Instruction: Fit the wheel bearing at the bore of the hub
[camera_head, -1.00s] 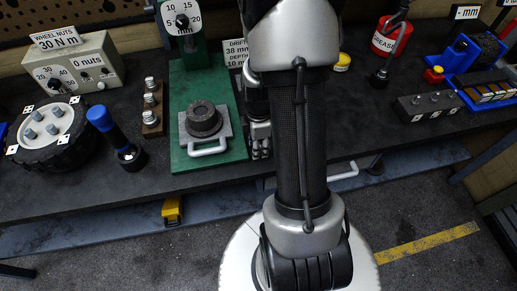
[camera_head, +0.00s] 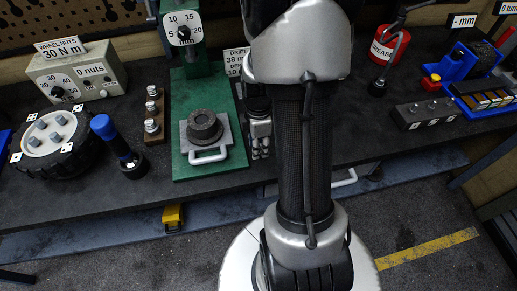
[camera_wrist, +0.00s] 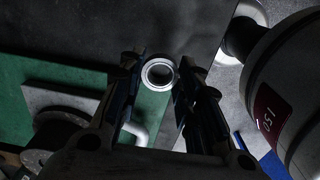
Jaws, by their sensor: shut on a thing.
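The wheel bearing (camera_wrist: 148,83), a bright silver ring, sits between the fingertips of my gripper (camera_wrist: 160,74) in the wrist view. My gripper is shut on it. In the head view my gripper (camera_head: 260,135) is partly hidden behind my arm, just right of the green press base, and the bearing cannot be made out. The hub (camera_head: 204,126), a dark round piece with a bore in its top, stands on a grey plate with a handle on the green base (camera_head: 180,165). In the wrist view the hub (camera_wrist: 58,122) is at lower left, apart from the bearing and partly hidden by my gripper.
The press column with a dial (camera_head: 182,32) rises behind the hub. A bolt rack (camera_head: 154,118), a blue-topped tool (camera_head: 116,145) and a wheel (camera_head: 55,145) stand to the left. A grease can (camera_head: 390,45) and a grey block (camera_head: 427,112) are right. Dark bench surface is clear at front.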

